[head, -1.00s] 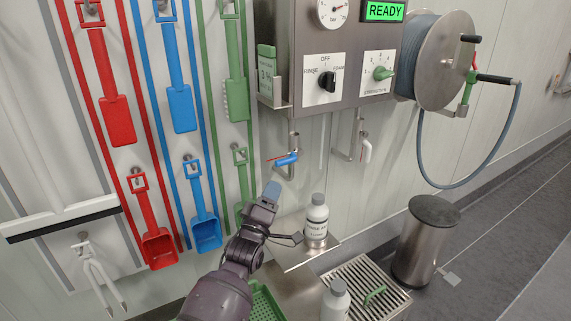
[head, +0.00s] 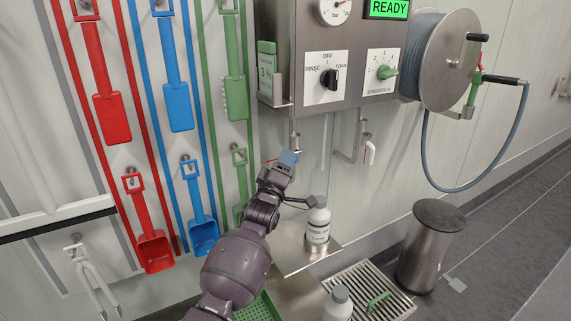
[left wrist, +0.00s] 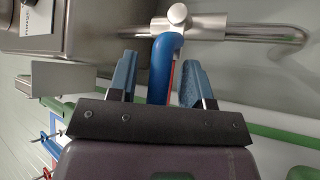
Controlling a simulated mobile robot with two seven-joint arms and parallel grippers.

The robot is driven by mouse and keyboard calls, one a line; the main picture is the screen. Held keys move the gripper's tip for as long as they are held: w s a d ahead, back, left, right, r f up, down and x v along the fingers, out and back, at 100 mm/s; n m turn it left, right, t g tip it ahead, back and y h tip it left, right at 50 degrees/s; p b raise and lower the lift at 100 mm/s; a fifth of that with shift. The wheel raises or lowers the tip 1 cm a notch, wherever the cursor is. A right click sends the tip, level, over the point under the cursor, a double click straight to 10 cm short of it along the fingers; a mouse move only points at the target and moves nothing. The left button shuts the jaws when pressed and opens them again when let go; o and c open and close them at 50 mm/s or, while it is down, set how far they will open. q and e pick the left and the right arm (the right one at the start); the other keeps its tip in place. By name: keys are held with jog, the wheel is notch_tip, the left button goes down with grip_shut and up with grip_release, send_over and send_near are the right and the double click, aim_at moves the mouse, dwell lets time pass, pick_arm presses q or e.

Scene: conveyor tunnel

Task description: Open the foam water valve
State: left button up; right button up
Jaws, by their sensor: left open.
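The blue valve handle (left wrist: 160,68) hangs from a steel pipe with a round fitting (left wrist: 178,14) in the left wrist view. A red strip shows along its side. My left gripper (head: 287,159) is open at the valve under the steel control box, and hides most of the handle in the head view. In the left wrist view, my left gripper's blue fingers (left wrist: 158,80) stand on either side of the handle, with gaps showing between. A second valve with a white handle (head: 369,154) hangs to the right. My right gripper is not in view.
The control box (head: 357,60) with knobs and a READY display is above. A white bottle (head: 317,222) stands on a steel shelf close to my left arm. Red, blue and green tools hang at left. A hose reel (head: 447,60) is at right.

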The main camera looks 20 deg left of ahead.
pick_arm(q)
jog(key=shift+w, duration=0.1)
jog(key=shift+c, duration=0.3)
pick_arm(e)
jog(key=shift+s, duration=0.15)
pick_arm(q)
jog(key=shift+r, duration=0.1)
grip_shut()
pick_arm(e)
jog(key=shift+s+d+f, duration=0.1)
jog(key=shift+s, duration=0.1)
